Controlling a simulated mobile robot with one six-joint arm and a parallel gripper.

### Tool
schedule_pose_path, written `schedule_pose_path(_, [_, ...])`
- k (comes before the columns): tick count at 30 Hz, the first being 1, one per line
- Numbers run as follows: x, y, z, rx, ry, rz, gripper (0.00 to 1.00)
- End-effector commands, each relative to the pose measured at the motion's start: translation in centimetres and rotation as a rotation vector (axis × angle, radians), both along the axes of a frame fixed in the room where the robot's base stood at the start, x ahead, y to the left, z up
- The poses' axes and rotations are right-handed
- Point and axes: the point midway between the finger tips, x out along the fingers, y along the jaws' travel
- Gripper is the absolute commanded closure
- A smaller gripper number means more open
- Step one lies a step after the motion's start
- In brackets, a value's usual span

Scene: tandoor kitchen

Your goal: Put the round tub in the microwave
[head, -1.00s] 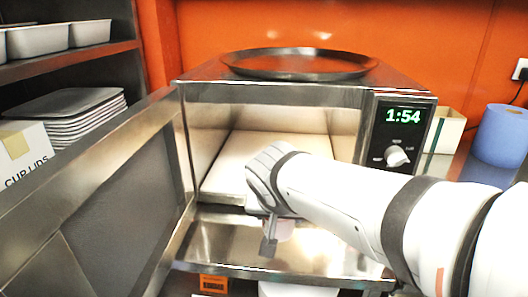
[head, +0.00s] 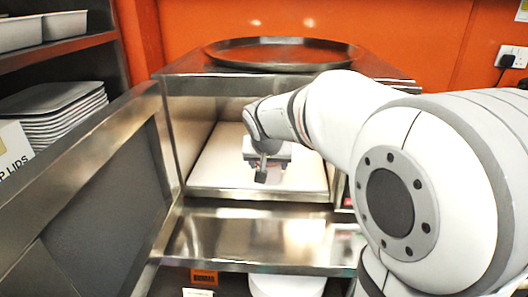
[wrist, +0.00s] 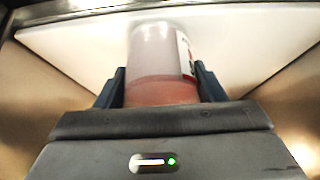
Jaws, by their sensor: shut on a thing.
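The microwave (head: 174,84) stands open, its door (head: 100,190) swung out to the left. Its pale floor plate (head: 222,165) is bare where I see it. My gripper (head: 262,170) is inside the opening, over the plate. In the wrist view my gripper (wrist: 160,88) is shut on the round tub (wrist: 155,60), a clear tub with reddish contents and a white label on its right side. The tub is between the two dark fingers. In the head view my arm and gripper mostly hide it. I cannot tell whether it touches the plate.
A steel ledge (head: 260,240) runs below the opening. Stacked trays (head: 55,108) and white containers (head: 20,33) fill the left shelves. My arm hides the control panel.

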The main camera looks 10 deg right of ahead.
Motion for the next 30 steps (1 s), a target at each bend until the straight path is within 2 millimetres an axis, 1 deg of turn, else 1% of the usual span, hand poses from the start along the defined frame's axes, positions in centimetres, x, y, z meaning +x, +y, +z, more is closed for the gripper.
schedule_pose_path(3, [1.7,-0.6,0.1,0.0,0.0,-0.001,0.68])
schedule_pose_path(7, [3.3,-1.1,0.1,0.0,-0.001,-0.002,0.68])
schedule_pose_path(14, [3.2,-1.1,-0.1,0.0,-0.002,-0.001,0.68])
schedule_pose_path(18, [3.2,-1.1,-0.6,0.0,-0.002,-0.001,0.68])
schedule_pose_path(19, [3.2,-1.1,-0.6,0.0,0.0,-0.001,0.36])
schedule_pose_path(27, [3.2,-1.1,-0.5,0.0,0.0,-0.001,0.15])
schedule_pose_path(30, [3.2,-1.2,-0.5,0.0,0.0,-0.002,0.15])
